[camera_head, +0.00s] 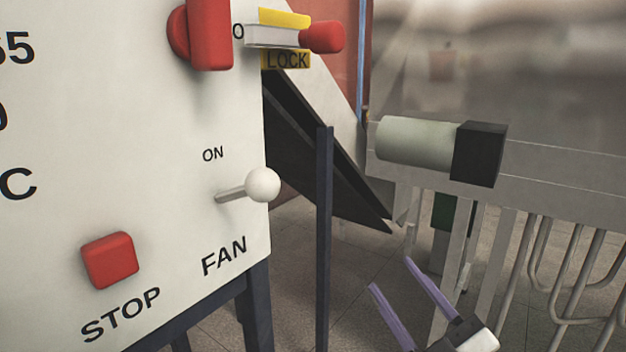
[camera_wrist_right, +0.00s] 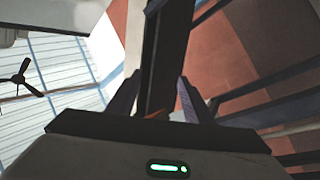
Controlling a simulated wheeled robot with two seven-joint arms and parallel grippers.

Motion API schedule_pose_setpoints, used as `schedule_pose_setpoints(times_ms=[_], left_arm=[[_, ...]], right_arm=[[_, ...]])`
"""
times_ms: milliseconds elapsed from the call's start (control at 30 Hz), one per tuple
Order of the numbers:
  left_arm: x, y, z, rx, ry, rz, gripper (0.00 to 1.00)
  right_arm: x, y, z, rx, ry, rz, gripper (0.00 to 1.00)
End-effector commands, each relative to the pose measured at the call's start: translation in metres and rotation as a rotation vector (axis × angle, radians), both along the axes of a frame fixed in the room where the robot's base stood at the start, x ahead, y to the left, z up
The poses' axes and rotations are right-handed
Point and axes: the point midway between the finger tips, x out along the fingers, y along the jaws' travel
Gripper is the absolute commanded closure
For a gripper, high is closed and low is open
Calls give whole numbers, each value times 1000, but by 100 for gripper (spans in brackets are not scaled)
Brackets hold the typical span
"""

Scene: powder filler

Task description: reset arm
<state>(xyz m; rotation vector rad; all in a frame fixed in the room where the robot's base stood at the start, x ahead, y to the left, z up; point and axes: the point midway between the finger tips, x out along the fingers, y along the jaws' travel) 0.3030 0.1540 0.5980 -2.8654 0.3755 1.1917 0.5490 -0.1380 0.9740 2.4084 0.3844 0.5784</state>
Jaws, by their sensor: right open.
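My right gripper (camera_head: 410,275) is low in the right half of the head view. Its two purple fingers stand apart with nothing between them, and it touches nothing that I can see. Both fingers also show in the right wrist view (camera_wrist_right: 155,98), spread, with a dark post behind them. My left gripper is in neither view.
A white control panel (camera_head: 150,150) fills the left, with a red STOP button (camera_head: 110,260), a FAN lever with a white knob (camera_head: 262,185) and a red-tipped LOCK handle (camera_head: 321,37). A dark post (camera_head: 324,240) and a conveyor with a motor (camera_head: 415,143) flank the gripper.

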Motion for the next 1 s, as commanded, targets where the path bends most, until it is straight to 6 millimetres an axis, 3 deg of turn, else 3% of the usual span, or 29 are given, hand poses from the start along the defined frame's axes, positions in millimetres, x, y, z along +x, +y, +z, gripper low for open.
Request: schedule_pose_setpoints(times_ms=[33,100,267,500,600,733,867,1000], left_arm=[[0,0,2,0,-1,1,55],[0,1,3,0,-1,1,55],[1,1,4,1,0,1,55],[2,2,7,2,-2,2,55],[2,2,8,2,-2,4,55],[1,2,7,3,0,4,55],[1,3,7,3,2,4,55],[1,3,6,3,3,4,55]], right_arm=[[-5,-6,-34,48,104,-27,54],[-14,-13,-77,101,233,-64,54],[-50,-25,-169,205,513,-141,54],[-137,-28,-287,328,911,-241,54],[-178,-26,-323,369,1053,-274,54],[-219,-22,-353,405,1186,-303,54],[-243,-20,-366,424,1256,-317,54],[-248,-19,-370,429,1274,-320,54]])
